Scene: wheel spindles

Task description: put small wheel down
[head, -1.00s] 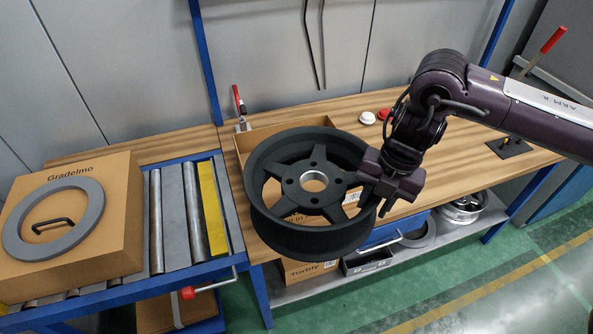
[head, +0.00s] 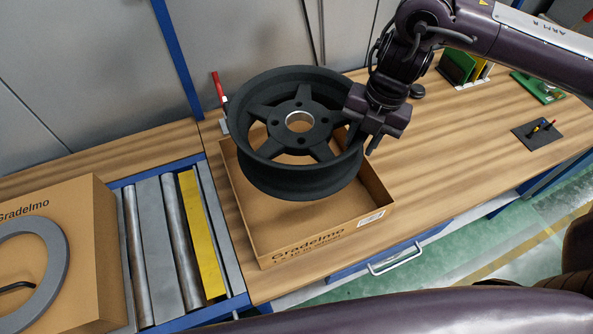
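A dark wheel (head: 270,181) with several spokes and a bright centre hole hangs in my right gripper (head: 362,133), which is shut on its right rim. The wheel is roughly level, above and over the back part of an open cardboard box (head: 300,243) on the wooden bench. The wheel hides part of the box's inside; the visible floor is bare cardboard. My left gripper is not in view; a dark arm part of mine crosses the bottom edge.
A roller conveyor (head: 178,240) with a yellow strip stands left of the box. On it is a closed carton (head: 88,215) with a grey ring (head: 50,240) on top. A red-handled clamp (head: 219,90) stands behind the box.

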